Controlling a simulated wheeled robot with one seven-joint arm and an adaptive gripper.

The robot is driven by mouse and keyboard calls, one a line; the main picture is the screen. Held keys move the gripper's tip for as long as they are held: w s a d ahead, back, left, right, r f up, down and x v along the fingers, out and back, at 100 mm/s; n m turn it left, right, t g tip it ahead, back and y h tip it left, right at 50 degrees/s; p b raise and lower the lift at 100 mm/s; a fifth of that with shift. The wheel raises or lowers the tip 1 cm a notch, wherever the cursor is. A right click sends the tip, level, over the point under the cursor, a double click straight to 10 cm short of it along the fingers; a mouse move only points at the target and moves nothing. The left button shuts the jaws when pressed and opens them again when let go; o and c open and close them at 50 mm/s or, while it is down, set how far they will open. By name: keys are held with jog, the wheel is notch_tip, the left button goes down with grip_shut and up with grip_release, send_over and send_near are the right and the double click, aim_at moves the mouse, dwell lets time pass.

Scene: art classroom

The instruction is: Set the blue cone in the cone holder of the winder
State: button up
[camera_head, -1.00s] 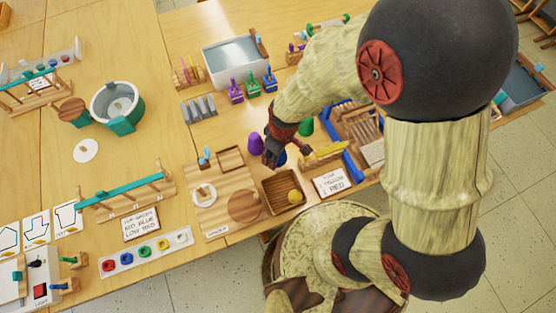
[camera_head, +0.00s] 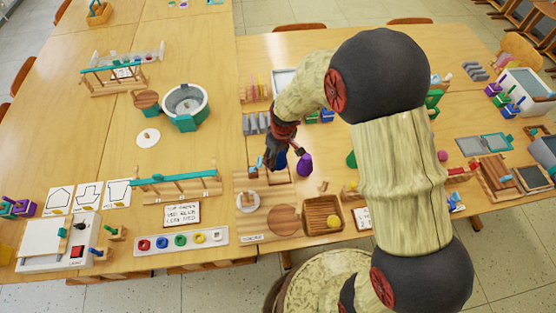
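The blue cone (camera_head: 281,160) shows partly behind the dark fingers of my gripper (camera_head: 276,163). The fingers appear shut on it, over the back right part of the wooden winder board (camera_head: 262,212). A square wooden frame, which looks like the cone holder (camera_head: 279,179), is on the board just below the cone in the picture. I cannot tell whether the cone touches it. The purple cone (camera_head: 305,166) stands just right of my gripper. The green cone (camera_head: 351,159) is partly hidden by my arm.
A wooden tray (camera_head: 309,217) with a yellow ball (camera_head: 333,221) is right of the winder. A teal-barred rack (camera_head: 175,180) is to the left, and grey pegs (camera_head: 255,124) stand behind.

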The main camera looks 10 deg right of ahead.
aim_at(280, 154)
jog(key=shift+f+b, duration=1.35)
jog(key=shift+f, duration=0.75)
jog(key=shift+f+b, duration=0.45)
jog(key=shift+f, duration=0.45)
dwell(0.4)
jog(key=shift+f, duration=0.3)
jog(key=shift+s+f+b, duration=0.1)
jog(key=shift+f+b, duration=0.35)
jog(key=shift+f, duration=0.1)
dwell(1.3)
jog(key=o, duration=1.3)
jog(key=shift+o, duration=0.3)
jog(key=r, duration=0.7)
jog(key=s+d+r, duration=0.1)
jog(key=r, duration=0.3)
jog(key=shift+r, duration=0.5)
